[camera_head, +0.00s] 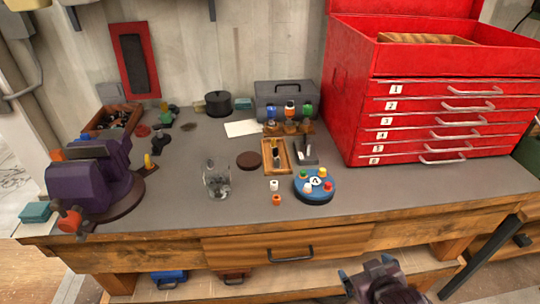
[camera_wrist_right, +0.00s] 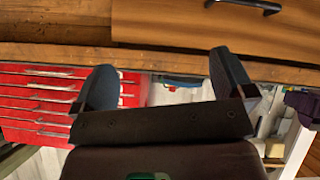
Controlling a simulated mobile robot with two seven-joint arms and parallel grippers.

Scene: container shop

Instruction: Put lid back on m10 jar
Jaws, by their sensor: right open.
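A clear glass jar (camera_head: 217,182) with grey metal pieces in it stands upright on the workbench, left of centre, its top uncovered. A dark brown round lid (camera_head: 249,160) lies flat on the bench just right of the jar and apart from it. I cannot read an m10 label on either. My right gripper (camera_head: 371,272) is low in front of the bench's front edge, far from both. It also shows in the right wrist view (camera_wrist_right: 166,82), with its two fingers spread and nothing between them. My left gripper is not in view.
A wooden tray (camera_head: 265,155) and a blue round stand (camera_head: 315,195) with coloured caps are right of the lid. A purple vise (camera_head: 88,185) is at left, a red drawer chest (camera_head: 350,100) at right. The front bench strip is mostly clear. A drawer (camera_head: 230,250) is below.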

